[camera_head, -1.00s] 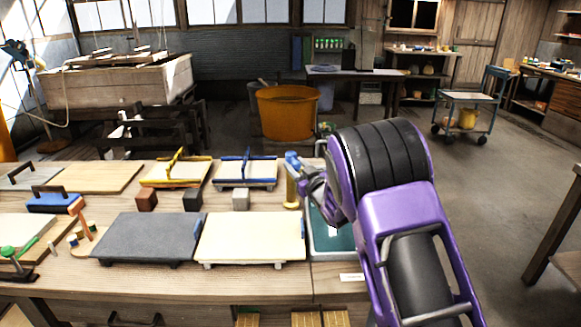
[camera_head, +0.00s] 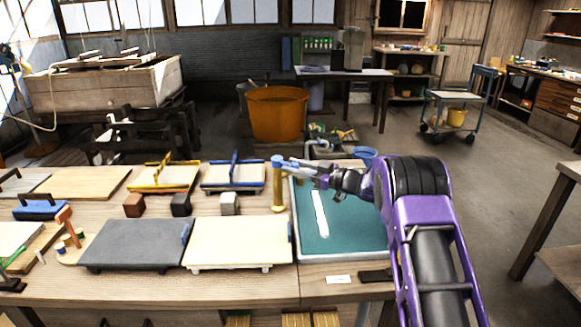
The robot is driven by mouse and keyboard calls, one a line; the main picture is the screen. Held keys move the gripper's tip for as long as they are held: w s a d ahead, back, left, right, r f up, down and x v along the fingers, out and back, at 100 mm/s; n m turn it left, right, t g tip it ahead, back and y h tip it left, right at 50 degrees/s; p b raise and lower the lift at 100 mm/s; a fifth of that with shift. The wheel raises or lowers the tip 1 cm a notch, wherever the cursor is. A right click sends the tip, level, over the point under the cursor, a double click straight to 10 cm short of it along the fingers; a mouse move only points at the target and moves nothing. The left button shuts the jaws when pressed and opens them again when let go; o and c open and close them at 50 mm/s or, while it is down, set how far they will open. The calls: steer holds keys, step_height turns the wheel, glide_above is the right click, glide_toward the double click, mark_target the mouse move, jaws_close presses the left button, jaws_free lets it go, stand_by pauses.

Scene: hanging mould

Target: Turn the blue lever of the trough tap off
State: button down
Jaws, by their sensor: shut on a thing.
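The trough tap is a brass-yellow post (camera_head: 277,192) at the left edge of the trough (camera_head: 297,250), which has a grey rim and a teal bottom. The blue lever (camera_head: 279,161) sits on top of the post and points right, toward my gripper (camera_head: 299,167). My gripper is shut on the blue lever's outer end, reaching in from the right above the trough's far left part. The fingers are small in view and hide the lever's end. My purple and black arm covers the trough's right side.
Panels with blue (camera_head: 233,178) and yellow (camera_head: 163,178) bars and small blocks stand left of the tap. A cream board (camera_head: 238,242) lies in front of them. Pipework (camera_head: 322,145) and a blue bowl (camera_head: 364,154) are behind the trough. Open floor lies right.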

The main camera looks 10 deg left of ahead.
steer(key=shift+r, duration=0.15)
steer(key=c, duration=0.5)
jaws_free()
steer(key=v, duration=1.7)
steer(key=shift+d+p, duration=0.15)
steer(key=shift+p, duration=0.3)
